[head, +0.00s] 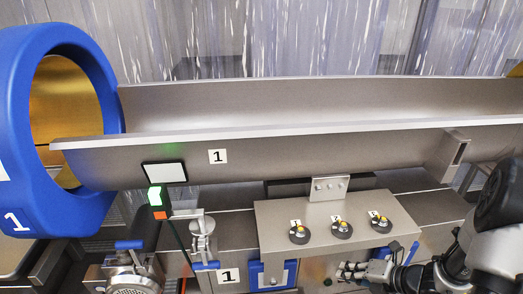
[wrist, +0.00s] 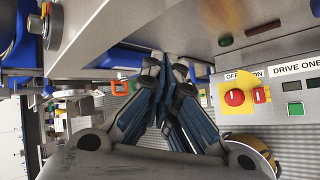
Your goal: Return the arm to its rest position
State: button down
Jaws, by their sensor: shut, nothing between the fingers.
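My arm shows at the lower right of the head view, with dark joints and a silver link.
The control box carries several dark round knobs with yellow tops. A long steel trough (head: 320,105) runs above it into a blue-rimmed drum (head: 95,75). In the wrist view a red button on a yellow plate (wrist: 236,110) sits to the right of the fingers.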

jog(key=s+a+r+n+g, duration=0.2)
jog(key=s+a+r+n, duration=0.2)
jog(key=a+r+n, duration=0.55)
jog(key=s+a+r+n+g, duration=0.2)
jog(key=s+a+r+n, duration=0.2)
jog(key=r+n, duration=0.55)
jog(key=s+r+n+h, duration=0.2)
jog(key=s+n, duration=0.4)
jog(key=n, duration=0.5)
jog(key=s+d+r+n+t+h, duration=0.1)
jog(key=s+r+n+h, duration=0.2)
jog(key=s+n, duration=0.4)
jog(key=n+h, duration=0.1)
jog(key=n, duration=0.4)
jog(key=shift+d+r+h, duration=0.25)
jog(key=shift+h, duration=0.05)
jog(key=shift+s, duration=0.1)
